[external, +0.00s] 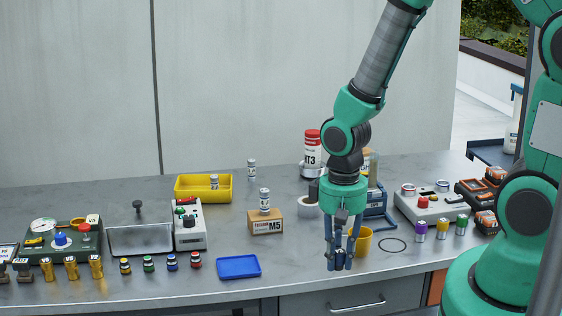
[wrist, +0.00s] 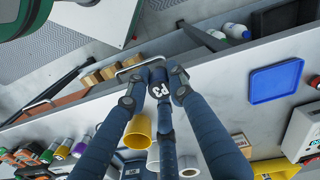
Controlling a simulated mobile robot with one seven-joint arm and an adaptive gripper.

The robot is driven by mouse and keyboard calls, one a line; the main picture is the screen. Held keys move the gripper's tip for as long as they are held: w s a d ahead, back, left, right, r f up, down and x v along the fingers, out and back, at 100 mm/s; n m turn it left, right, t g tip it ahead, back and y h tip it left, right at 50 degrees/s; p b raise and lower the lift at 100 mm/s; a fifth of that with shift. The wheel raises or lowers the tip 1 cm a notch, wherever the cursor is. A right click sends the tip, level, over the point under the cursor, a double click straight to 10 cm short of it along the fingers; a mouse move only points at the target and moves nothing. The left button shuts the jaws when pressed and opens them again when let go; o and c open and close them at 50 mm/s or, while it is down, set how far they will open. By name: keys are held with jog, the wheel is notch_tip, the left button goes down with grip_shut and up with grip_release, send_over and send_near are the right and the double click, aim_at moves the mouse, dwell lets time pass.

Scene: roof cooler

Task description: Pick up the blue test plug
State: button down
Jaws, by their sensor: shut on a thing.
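My gripper (external: 340,266) is low near the front edge of the bench, fingers pointing down. In the wrist view, its fingers (wrist: 155,80) are shut on a dark blue plug (wrist: 160,88) with a white "P3" label. The fingers hide part of the plug's sides. In the external view the plug is largely lost among the fingers, and I cannot tell its height above the bench. A purple plug (external: 421,231), a yellow plug (external: 442,227) and a green plug (external: 462,225) stand in a row to the right.
A blue tray (external: 238,266) lies to the left, near the "M5" box (external: 266,222). The bench between the tray and my gripper is clear.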

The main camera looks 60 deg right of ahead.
jog(key=shift+s+a+r, duration=0.1)
jog(key=shift+s+r, duration=0.05)
jog(key=shift+s, duration=1.35)
